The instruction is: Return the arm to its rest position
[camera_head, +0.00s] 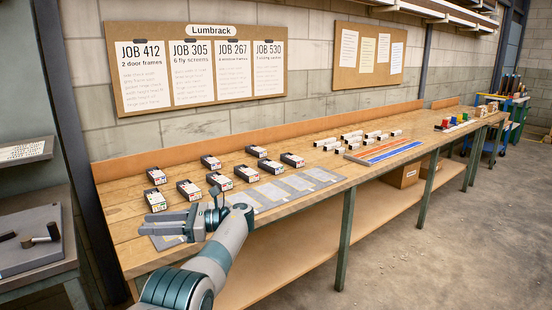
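My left arm comes in from the bottom of the head view and reaches over the near left part of the wooden workbench. My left gripper (150,224) points left above the bench's front edge, over a row of grey mats. Its two grey fingers lie side by side, and I see nothing held in them. Whether they are parted or closed is too small to tell. The fingers partly hide the nearest mat (166,241). My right arm and gripper are not in view.
Several small dark boxes with white labels (189,189) stand on the workbench (122,215) behind the gripper. Flat grey mats (272,191) lie along its front. A side stand (30,262) with dark-headed tools is at the left. The floor at right (430,250) is clear.

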